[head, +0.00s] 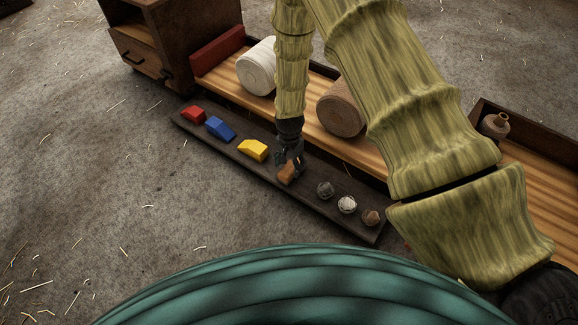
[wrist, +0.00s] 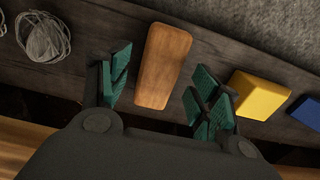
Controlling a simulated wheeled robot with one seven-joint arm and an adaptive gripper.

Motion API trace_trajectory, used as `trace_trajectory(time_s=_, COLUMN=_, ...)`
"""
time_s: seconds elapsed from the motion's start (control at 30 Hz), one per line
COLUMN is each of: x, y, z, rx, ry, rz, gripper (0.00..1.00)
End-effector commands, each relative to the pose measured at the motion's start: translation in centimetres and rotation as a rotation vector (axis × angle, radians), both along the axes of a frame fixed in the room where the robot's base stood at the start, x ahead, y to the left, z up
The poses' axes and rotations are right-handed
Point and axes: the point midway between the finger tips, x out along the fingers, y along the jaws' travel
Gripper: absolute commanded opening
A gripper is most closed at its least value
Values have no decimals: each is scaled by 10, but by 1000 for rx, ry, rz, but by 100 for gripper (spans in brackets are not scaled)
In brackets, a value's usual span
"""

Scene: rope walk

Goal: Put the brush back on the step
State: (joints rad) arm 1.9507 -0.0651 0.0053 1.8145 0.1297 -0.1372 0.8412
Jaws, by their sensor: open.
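A brown wooden block (wrist: 163,66), which I take to be the brush, lies on the dark wooden step (head: 308,193). No bristles show. It also shows in the head view (head: 287,174), just below my gripper (head: 290,160). My gripper is open, with green-padded fingers. In the wrist view the gripper (wrist: 163,78) has one finger pair on each side of the brush, with a gap on both sides. The dark step also shows in the wrist view (wrist: 105,22), under the brush.
On the step, red (head: 193,114), blue (head: 220,128) and yellow (head: 253,150) blocks lie left; grey (head: 325,190), white (head: 347,204) and brown (head: 371,217) balls lie right. White (head: 257,67) and brown (head: 341,106) rolls lie behind on a bench. The floor in front is open.

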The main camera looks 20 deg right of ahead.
Motion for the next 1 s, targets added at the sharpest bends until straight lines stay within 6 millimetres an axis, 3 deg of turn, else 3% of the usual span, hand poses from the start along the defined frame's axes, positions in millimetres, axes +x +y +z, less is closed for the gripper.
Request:
trace_trajectory(time_s=0.03, x=1, y=0, z=15, rx=0, ry=-1, rz=0, gripper=63)
trace_trajectory(time_s=0.2, x=1, y=0, z=44, rx=0, ry=-1, rz=-1, gripper=63)
trace_trajectory(time_s=0.5, x=0, y=0, z=78, rx=0, ry=0, rz=-1, gripper=63)
trace_trajectory(time_s=0.83, x=-6, y=-1, z=79, rx=-2, ry=2, rz=10, gripper=63)
trace_trajectory(time_s=0.93, x=-30, y=-7, z=64, rx=-7, ry=7, rz=60, gripper=63)
trace_trajectory(time_s=1.0, x=-60, y=-14, z=49, rx=-13, ry=12, rz=125, gripper=63)
